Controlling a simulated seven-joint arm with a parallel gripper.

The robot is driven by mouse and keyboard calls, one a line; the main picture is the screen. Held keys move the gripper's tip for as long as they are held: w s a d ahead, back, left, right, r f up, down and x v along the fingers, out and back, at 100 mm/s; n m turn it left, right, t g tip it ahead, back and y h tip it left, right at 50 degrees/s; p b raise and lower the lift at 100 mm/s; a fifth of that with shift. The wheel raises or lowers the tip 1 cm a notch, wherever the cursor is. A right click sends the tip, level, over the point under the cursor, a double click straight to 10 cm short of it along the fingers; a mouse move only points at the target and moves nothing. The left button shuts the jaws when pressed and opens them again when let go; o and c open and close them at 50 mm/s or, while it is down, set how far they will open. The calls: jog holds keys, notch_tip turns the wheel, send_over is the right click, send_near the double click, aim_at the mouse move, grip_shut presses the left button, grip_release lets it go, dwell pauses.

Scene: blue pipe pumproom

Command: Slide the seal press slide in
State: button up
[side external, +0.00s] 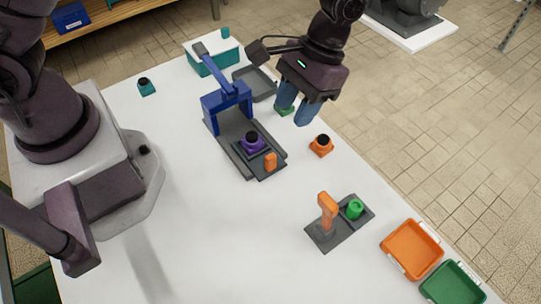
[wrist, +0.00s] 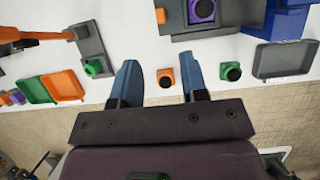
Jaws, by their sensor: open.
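The seal press (side external: 226,97) is a blue frame with a raised lever on a dark grey base. Its slide (side external: 268,172) sits out in front of the frame, toward the lower right, and has an upright orange handle (side external: 270,161). A purple part (side external: 252,143) with a black top sits on the slide. In the wrist view the handle (wrist: 160,16) and the purple part (wrist: 202,10) show at the top edge. My gripper (side external: 295,112) is open and empty, above the table behind and right of the slide, its fingers apart in the wrist view (wrist: 160,78).
An orange block (side external: 321,145) and a partly hidden green block (side external: 285,110) are near my gripper. A grey tray (side external: 256,83) lies behind. A grey fixture (side external: 328,236) with an orange handle and green cylinder (side external: 355,208) stands in front, by orange (side external: 411,248) and green (side external: 453,286) bins.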

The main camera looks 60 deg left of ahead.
aim_at(273, 155)
jog(key=x, duration=1.2)
jog(key=shift+s+f, duration=0.2)
jog(key=shift+f, duration=0.15)
